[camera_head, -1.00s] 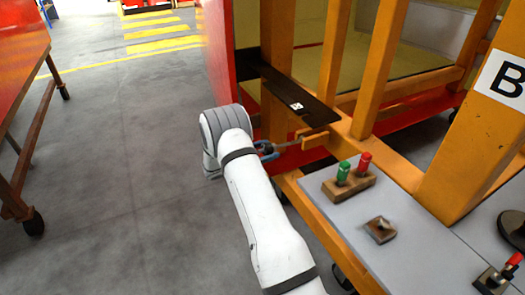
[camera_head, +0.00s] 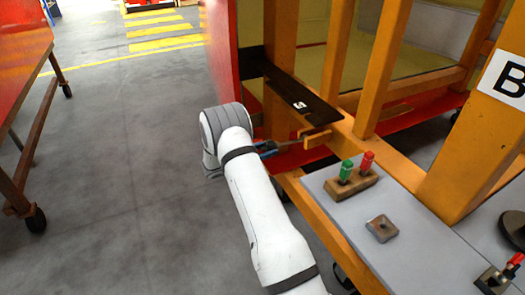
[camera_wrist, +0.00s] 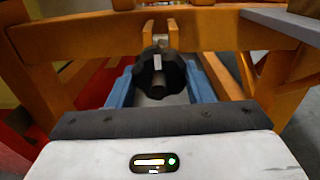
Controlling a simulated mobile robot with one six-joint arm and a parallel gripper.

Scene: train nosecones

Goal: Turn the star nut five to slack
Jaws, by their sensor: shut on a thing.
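The black star nut (camera_wrist: 160,76) is in the middle of the wrist view, on a threaded rod at an orange bracket. A pale mark shows on its upper face. My gripper (camera_wrist: 160,84) has its blue fingers on the left and right sides of the nut and is shut on it. In the head view my gripper (camera_head: 267,149) is at the end of the white arm, beside the orange frame (camera_head: 340,128). The rod runs from the fingers to the bracket (camera_head: 316,138). The nut itself is mostly hidden there by the gripper and cannot be made out.
A grey shelf (camera_head: 410,255) at right bears a wooden block with a green peg (camera_head: 346,171) and a red peg (camera_head: 367,162), and a small square block (camera_head: 382,229). A red table (camera_head: 22,50) stands at left. The grey floor (camera_head: 130,180) between is clear.

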